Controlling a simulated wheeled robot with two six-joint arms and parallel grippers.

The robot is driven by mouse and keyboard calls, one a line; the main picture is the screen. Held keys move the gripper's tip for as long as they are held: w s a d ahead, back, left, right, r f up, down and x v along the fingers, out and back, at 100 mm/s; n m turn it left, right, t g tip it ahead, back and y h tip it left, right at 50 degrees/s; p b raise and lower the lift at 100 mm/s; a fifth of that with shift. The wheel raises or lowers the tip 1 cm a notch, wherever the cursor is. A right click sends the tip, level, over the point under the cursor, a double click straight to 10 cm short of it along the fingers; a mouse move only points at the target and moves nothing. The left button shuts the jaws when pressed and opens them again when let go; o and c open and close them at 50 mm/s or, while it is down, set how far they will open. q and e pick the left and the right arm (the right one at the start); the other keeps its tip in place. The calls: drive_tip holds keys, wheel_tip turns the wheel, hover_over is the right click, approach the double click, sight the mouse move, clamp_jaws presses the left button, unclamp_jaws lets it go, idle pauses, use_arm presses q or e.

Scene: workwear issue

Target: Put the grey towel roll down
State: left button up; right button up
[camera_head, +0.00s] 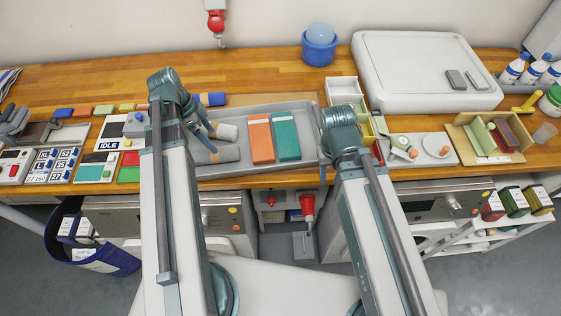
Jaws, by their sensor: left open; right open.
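The grey towel roll (225,154) lies on its side in the left part of the grey tray (252,111). A paler roll (227,132) lies just behind it. My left gripper (209,141) is open, its fingers pointing down over the left ends of these two rolls. Whether a finger touches the grey roll cannot be told. My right gripper (322,165) is open near the tray's right edge, mostly hidden by its own wrist.
An orange folded cloth (261,141) and a teal one (285,136) lie in the tray. A blue roll (211,99) lies behind it. Size cards (63,158) are at left, a wooden box (470,142) at right. The back of the bench is clear left of the blue pot (319,51).

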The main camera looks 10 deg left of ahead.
use_arm(q)
drive_tip(key=s+d+n+y, duration=0.2)
drive_tip(key=s+d+n, duration=0.1)
drive_tip(key=d, duration=1)
drive_tip(key=s+d+n+y, duration=0.2)
drive_tip(key=d+n, duration=0.3)
drive_tip(key=d, duration=0.7)
drive_tip(key=shift+s+d+f+n+g+y, duration=0.35)
drive_tip(key=shift+s+f+n+g+y, duration=0.1)
drive_tip(key=shift+s, duration=0.25)
drive_tip(key=shift+f, duration=0.1)
wheel_tip(320, 180, down, 4)
drive_tip(key=b, duration=0.4)
drive_tip(key=shift+f, duration=0.15)
